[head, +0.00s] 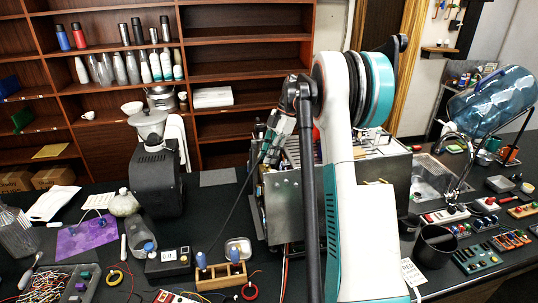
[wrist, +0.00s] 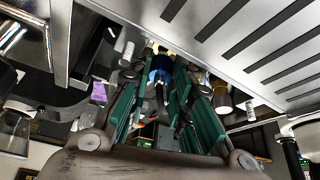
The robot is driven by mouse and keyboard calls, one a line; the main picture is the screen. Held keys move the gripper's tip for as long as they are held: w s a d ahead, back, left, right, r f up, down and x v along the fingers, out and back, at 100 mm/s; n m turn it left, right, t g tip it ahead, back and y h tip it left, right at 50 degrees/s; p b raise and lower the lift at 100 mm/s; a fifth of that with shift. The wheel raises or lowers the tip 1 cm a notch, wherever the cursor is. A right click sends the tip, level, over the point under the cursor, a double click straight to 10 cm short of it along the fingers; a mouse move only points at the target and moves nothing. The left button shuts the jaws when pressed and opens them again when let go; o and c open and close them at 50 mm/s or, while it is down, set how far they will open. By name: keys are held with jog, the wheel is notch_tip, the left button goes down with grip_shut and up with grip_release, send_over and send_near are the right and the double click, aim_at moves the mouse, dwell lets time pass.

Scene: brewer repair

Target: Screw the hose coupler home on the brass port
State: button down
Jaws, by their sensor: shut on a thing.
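My gripper (head: 272,140) is at the upper left side of the metal brewer (head: 290,205) in the head view. In the wrist view its green-padded fingers (wrist: 160,85) close in toward a blue piece (wrist: 160,66) at their tips, which I take to be the hose coupler. The fingers hide most of it. I cannot make out the brass port for certain, nor whether the coupler touches it or how far it is threaded. The slotted metal panel of the brewer (wrist: 250,45) is close beside the fingers on the right.
A black grinder (head: 156,182) stands left of the brewer. A tin (head: 238,249), a wooden block with blue-handled tools (head: 221,276) and loose wires lie in front. A sink (head: 432,178) and a large water bottle (head: 490,100) are at right. My arm hides much of the brewer.

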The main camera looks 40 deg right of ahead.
jog(key=n, duration=0.1)
jog(key=n+g, duration=0.1)
jog(key=n, duration=0.1)
jog(key=n+g, duration=0.1)
jog(key=n, duration=0.1)
jog(key=shift+w, duration=0.3)
jog(key=shift+s+n, duration=0.1)
jog(key=shift+n, duration=0.2)
jog(key=shift+f+b, duration=0.75)
jog(key=shift+f, duration=0.25)
dwell(2.6)
jog(key=m, duration=0.2)
jog(key=m+t+b, duration=0.1)
jog(key=m, duration=0.1)
jog(key=shift+s+m, duration=0.2)
jog(key=shift+m, duration=0.1)
jog(key=shift+t, duration=0.3)
